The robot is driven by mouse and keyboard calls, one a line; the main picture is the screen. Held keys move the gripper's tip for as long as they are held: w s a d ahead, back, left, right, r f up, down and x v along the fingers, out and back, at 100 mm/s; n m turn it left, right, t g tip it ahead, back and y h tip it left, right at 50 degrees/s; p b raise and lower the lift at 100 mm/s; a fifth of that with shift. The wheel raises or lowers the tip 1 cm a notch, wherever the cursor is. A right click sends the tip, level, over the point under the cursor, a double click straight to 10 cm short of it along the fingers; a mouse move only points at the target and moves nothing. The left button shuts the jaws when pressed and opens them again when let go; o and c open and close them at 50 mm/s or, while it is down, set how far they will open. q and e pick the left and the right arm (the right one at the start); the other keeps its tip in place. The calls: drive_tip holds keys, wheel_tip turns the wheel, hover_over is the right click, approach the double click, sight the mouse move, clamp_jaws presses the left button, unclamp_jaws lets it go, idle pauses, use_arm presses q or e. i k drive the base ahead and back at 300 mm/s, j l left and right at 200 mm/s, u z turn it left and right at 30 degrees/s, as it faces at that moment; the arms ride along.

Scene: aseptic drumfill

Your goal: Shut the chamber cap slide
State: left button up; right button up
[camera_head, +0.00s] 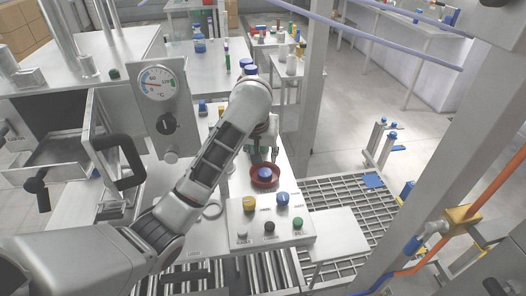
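My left arm reaches in from the lower left across the middle. Its gripper (262,153) is small and partly hidden by the wrist, above a red round dish (264,183) with a blue cap-like piece (264,173) in it. I cannot tell whether its fingers are open or shut, or whether they touch anything. A metal chamber-like box (45,150) with a black-handled door (120,160) stands at the left. I cannot make out for certain which part is the chamber cap slide. My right gripper is not in view.
A dial gauge (157,83) sits on a panel left of my arm. A control box (270,225) with several coloured knobs stands in front of the dish, by a roller conveyor (225,275). A grated platform (350,200) and a post (306,90) lie to the right.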

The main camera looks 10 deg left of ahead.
sight(61, 156)
drive_tip(key=k, duration=1)
